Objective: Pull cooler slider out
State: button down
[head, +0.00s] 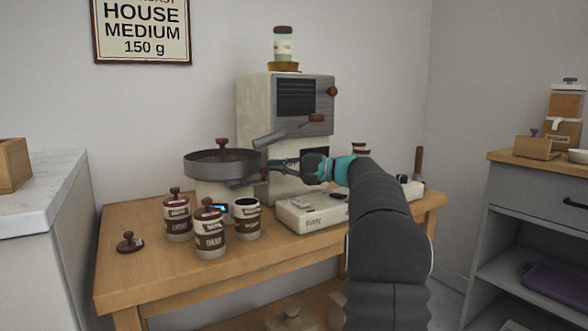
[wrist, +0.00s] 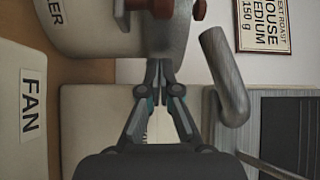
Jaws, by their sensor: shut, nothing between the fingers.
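The cooler, a round grey pan (head: 222,166) on a cream base, stands on the wooden table left of the roaster. In the wrist view its cream base (wrist: 82,28) shows at the top with part of a label ending in "LER". Red-brown knobs (wrist: 163,8) show at the top edge of the wrist view; I cannot tell which belongs to the slider. A dark red knob (head: 264,172) shows at the cooler's right side in the head view. My gripper (head: 272,163) is shut and empty beside the cooler's right side, its fingertips (wrist: 160,66) close to the grey metal part.
The cream roaster (head: 255,110) with its grey spout (head: 270,139) stands close behind my gripper. A grey cabinet (head: 530,205) is at the right.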

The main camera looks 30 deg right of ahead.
aim_at(258, 168)
jog(key=shift+s+a+f+b, duration=0.1)
jog(key=shift+s+a+b, duration=0.45)
jog(key=shift+s+a, duration=0.85)
jog(key=shift+w, duration=0.1)
